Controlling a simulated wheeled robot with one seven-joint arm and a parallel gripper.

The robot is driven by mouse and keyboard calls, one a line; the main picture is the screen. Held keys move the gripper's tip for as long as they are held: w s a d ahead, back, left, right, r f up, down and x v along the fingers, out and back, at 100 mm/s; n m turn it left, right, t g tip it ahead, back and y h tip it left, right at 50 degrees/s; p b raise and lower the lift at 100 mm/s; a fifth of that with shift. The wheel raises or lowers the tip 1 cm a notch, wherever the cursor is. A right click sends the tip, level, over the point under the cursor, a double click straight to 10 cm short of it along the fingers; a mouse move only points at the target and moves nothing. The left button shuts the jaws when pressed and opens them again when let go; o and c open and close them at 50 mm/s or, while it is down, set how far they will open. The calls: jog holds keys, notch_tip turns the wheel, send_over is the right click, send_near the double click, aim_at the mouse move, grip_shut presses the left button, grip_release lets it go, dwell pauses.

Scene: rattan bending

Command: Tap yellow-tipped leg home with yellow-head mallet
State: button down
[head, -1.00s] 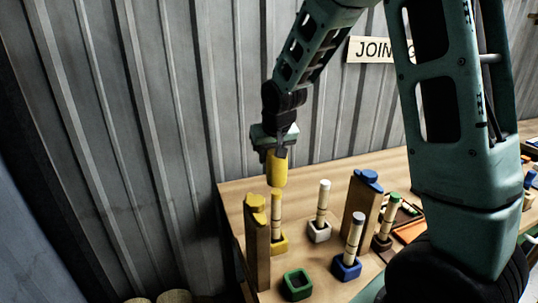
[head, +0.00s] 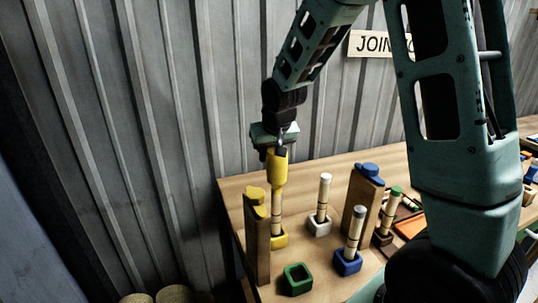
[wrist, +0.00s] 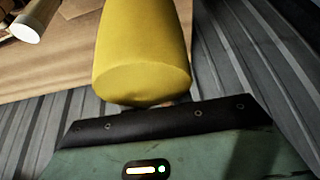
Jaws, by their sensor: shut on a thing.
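My gripper (head: 279,148) is shut on the yellow mallet (head: 279,170), which hangs below it. The mallet's yellow body fills the upper middle of the wrist view (wrist: 142,50). A pale leg (head: 277,212) with dark bands stands upright in the yellow socket block (head: 280,238), directly under the mallet. The mallet's lower end covers the leg's top, so the yellow tip is hidden. They appear to touch, but the head view does not settle this. How deep the leg sits in the socket cannot be told.
A yellow-topped wooden post (head: 257,235) stands close left of the leg. A white socket block (head: 319,225) and a blue one (head: 348,262) hold legs. A green socket block (head: 298,279) is empty. A blue-topped post (head: 361,205) stands to the right. A corrugated wall (head: 150,130) is behind.

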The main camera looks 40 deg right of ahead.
notch_tip(320, 180, up, 2)
jog(key=shift+p, duration=0.4)
jog(key=shift+f, duration=0.1)
jog(key=shift+f, duration=0.15)
jog(key=shift+f+b, duration=0.2)
jog(key=shift+b, duration=0.15)
notch_tip(320, 180, down, 3)
jog(key=b, duration=0.2)
jog(key=shift+f+b, duration=0.1)
jog(key=shift+b, duration=0.25)
jog(key=shift+r+p, duration=1.5)
jog(key=shift+r, duration=0.4)
